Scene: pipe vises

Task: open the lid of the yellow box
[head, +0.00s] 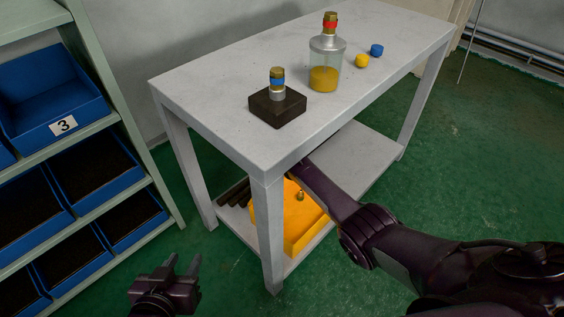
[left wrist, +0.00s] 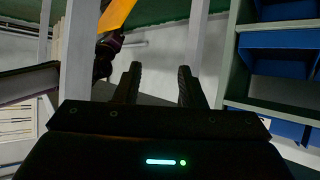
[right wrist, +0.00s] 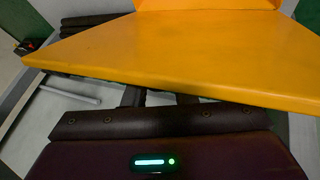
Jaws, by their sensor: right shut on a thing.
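The yellow box (head: 302,222) sits on the lower shelf of the white table, partly hidden by the tabletop, a table leg and my right arm. A small brass-coloured knob (head: 300,196) shows on it. In the right wrist view a broad yellow panel (right wrist: 175,60), which looks like the lid, spans the picture. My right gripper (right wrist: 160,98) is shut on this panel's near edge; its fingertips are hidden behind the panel. Whether the lid is raised is hard to tell. My left gripper (head: 183,264) is open and empty, low in front of the table; its fingers also show in the left wrist view (left wrist: 160,78).
The white table (head: 215,95) has its tabletop just above my right forearm. A bottle (head: 325,70), a dark block (head: 277,106) and two small caps stand on it. Dark bars (head: 234,194) lie beside the box. A rack with blue bins (head: 50,95) stands left.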

